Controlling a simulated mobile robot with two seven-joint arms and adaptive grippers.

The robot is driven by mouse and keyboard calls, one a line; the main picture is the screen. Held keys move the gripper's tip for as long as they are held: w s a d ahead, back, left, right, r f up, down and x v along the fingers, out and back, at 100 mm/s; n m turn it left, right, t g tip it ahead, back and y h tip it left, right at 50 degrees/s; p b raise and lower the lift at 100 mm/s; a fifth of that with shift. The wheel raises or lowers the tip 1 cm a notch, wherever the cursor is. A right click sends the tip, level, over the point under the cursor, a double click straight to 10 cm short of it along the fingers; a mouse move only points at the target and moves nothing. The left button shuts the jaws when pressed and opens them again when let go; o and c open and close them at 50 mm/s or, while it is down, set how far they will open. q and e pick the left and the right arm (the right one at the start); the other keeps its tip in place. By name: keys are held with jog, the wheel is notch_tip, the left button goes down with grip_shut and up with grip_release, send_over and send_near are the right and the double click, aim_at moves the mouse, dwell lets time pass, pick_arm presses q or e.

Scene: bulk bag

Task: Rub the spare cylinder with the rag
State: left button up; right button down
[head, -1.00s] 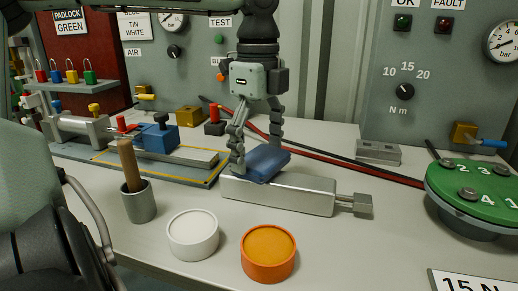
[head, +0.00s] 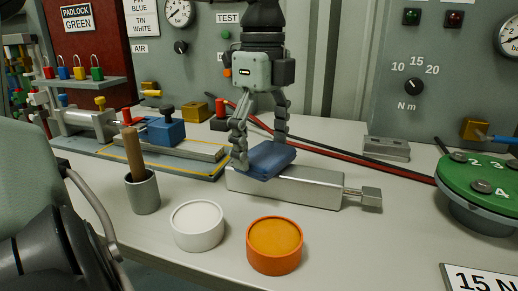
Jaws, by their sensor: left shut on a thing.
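The spare cylinder (head: 310,190) is a plain silver-grey block with a short rod and square end at its right, lying on the bench in the middle of the head view. The rag (head: 270,161) is a folded blue pad. It lies tilted on the left half of the cylinder's top and appears to touch it. My left gripper (head: 262,150) points down from above and is shut on the rag, one finger on each side. The rag hides part of the cylinder's top. My right gripper is not in view.
In front of the cylinder stand a white round tub (head: 197,226), an orange tub (head: 274,246) and a grey cup (head: 142,192) with a wooden handle. A fixture with a blue block (head: 168,130) is at the left. A green numbered disc (head: 490,190) is at the right. Red and black hoses (head: 345,155) run behind.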

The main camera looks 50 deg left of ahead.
pick_arm(q)
jog(key=shift+w+a+f, duration=0.2)
jog(key=shift+w+a, duration=0.25)
jog(key=shift+w, duration=0.3)
jog(key=shift+w+a+r+p, duration=0.1)
jog(key=shift+r+p, duration=0.35)
jog(key=shift+r, duration=0.05)
jog(key=shift+r+p, duration=1.5)
jog(key=shift+r, duration=1.05)
jog(key=shift+r+p, duration=1.05)
jog(key=shift+r, duration=0.5)
